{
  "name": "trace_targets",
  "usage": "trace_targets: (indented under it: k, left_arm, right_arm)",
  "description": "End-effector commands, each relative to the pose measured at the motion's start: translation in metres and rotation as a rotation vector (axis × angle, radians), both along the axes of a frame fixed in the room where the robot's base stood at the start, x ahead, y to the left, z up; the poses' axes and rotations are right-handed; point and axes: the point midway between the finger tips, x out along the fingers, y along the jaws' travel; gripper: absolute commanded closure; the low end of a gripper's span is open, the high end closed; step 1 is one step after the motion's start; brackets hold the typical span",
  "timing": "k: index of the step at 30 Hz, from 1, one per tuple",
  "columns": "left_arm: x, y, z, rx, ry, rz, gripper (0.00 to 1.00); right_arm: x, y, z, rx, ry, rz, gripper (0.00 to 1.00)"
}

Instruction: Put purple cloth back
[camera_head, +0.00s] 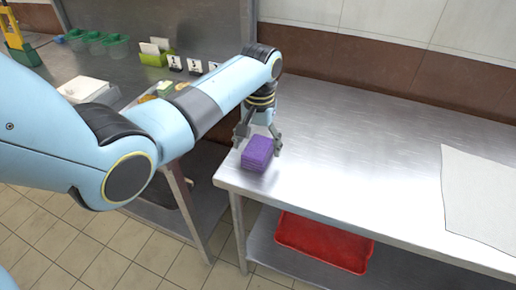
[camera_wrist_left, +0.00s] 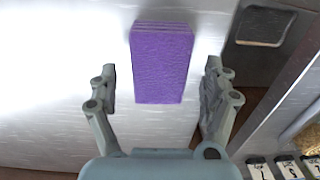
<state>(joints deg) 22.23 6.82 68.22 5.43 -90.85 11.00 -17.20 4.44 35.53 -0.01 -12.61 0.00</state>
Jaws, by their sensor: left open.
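The purple cloth (camera_head: 258,152) is a folded, layered rectangular block. It lies on the metal table (camera_head: 340,150) near its left front corner. In the left wrist view the purple cloth (camera_wrist_left: 161,65) sits between the spread fingers, with a gap on each side. My left gripper (camera_head: 258,143) is open at the cloth in the head view, with its fingers on either side of it. The left gripper also shows in the left wrist view (camera_wrist_left: 160,85). My right gripper is not in view.
A white sheet (camera_head: 482,195) lies on the table at the right. A red tray (camera_head: 322,243) is on the lower shelf. Green containers (camera_head: 100,42) and small labelled cards (camera_head: 175,63) stand on the counter at the back left. The table's middle is clear.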

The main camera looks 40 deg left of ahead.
Motion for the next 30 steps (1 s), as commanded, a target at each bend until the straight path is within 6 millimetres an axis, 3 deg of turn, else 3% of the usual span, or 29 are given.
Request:
trace_targets:
  k: [6, 12, 18, 30]
  left_arm:
    - [0.001, 0.0, 0.052, 0.001, -0.005, 0.0, 0.17]
    - [0.001, -0.001, 0.084, -0.001, -0.002, -0.001, 0.17]
    - [0.001, -0.001, 0.095, 0.0, 0.001, 0.0, 0.17]
    - [0.001, -0.001, 0.095, 0.0, 0.0, 0.0, 0.17]
  right_arm:
    - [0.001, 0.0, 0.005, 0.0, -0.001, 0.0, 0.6]
    - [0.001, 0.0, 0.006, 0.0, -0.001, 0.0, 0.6]
    - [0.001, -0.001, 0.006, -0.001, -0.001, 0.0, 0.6]
    - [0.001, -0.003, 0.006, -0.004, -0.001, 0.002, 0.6]
